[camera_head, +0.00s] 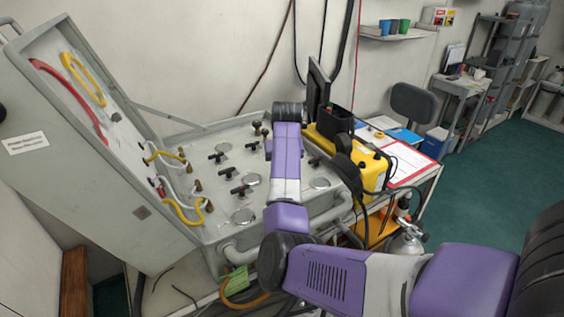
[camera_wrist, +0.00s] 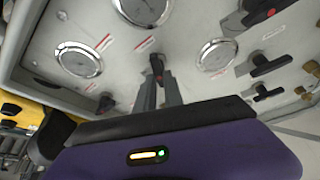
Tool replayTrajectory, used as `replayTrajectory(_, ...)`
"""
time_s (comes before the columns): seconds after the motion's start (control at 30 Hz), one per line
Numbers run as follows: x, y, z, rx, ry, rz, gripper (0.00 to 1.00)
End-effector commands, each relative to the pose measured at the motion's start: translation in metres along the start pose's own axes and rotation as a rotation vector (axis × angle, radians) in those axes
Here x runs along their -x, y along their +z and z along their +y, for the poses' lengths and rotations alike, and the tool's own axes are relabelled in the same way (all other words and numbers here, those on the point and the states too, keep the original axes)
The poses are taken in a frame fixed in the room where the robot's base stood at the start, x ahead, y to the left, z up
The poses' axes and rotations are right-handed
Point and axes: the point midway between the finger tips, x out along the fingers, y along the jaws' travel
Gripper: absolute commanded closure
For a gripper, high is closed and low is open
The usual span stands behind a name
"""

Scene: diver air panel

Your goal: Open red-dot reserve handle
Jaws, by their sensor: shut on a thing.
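The air panel (camera_head: 215,215) is a grey sloped console with round gauges and black T-shaped handles. In the wrist view, my gripper (camera_wrist: 160,88) reaches to the panel face (camera_wrist: 110,35), its two grey fingers shut on a small dark handle (camera_wrist: 157,64). A reddish mark shows on this handle, so it looks like the red-dot reserve handle. The fingers hide its lower part, and its exact angle is hard to tell. In the head view, my purple and white arm covers the gripper and this handle.
In the wrist view, other black handles (camera_wrist: 266,64) stand to the right, near a gauge (camera_wrist: 217,55); another gauge (camera_wrist: 78,60) is left. In the head view, a yellow case (camera_head: 370,170) stands close right of my arm, and hoses (camera_head: 178,212) hang at the panel's left.

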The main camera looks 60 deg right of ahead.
Motion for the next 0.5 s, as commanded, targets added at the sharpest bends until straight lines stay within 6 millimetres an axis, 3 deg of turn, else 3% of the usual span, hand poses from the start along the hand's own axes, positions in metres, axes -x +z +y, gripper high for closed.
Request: replayTrajectory(0.5, -0.0001, -0.0004, 0.0017, 0.300, -0.124, 0.001, 1.00)
